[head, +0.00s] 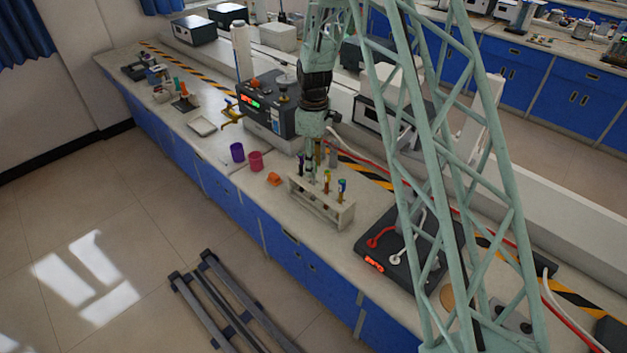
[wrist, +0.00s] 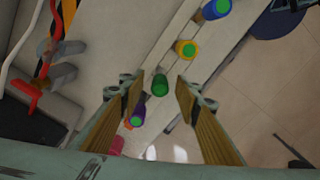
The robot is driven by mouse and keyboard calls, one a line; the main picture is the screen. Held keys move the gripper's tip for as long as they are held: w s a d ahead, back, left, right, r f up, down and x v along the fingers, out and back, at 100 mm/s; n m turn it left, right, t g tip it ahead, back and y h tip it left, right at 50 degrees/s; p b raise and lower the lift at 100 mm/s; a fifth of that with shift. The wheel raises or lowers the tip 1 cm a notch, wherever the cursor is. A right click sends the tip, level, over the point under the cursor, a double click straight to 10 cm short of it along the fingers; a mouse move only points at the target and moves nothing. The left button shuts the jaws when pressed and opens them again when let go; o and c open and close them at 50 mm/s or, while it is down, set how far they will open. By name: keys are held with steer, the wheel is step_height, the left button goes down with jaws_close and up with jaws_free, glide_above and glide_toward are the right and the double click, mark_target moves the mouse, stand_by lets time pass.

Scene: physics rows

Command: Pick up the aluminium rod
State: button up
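A pale rack (head: 322,207) stands on the bench and holds a row of upright rods or tubes with coloured tops. The tops are purple (wrist: 137,117), green (wrist: 160,85), yellow (wrist: 186,48) and blue (wrist: 216,9). I cannot tell which of them is the aluminium rod. My gripper (wrist: 158,90) is open, pointing down over the rack. The green-topped piece shows between its two tan fingertips, with a gap on both sides. In the head view my gripper (head: 310,168) is small and partly mixed with the rack's contents.
A purple cup (head: 237,152), a pink cup (head: 256,161) and an orange piece (head: 274,179) stand left of the rack. A dark instrument (head: 268,108) stands behind. Red and white cables run along the bench.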

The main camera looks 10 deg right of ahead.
steer(key=c, duration=1)
steer(key=shift+r, duration=0.15)
step_height(320, 180, up, 18)
steer(key=shift+f+b, duration=0.15)
steer(key=shift+b, duration=0.15)
stand_by(0.4)
steer(key=shift+o, duration=1.3)
jaws_close()
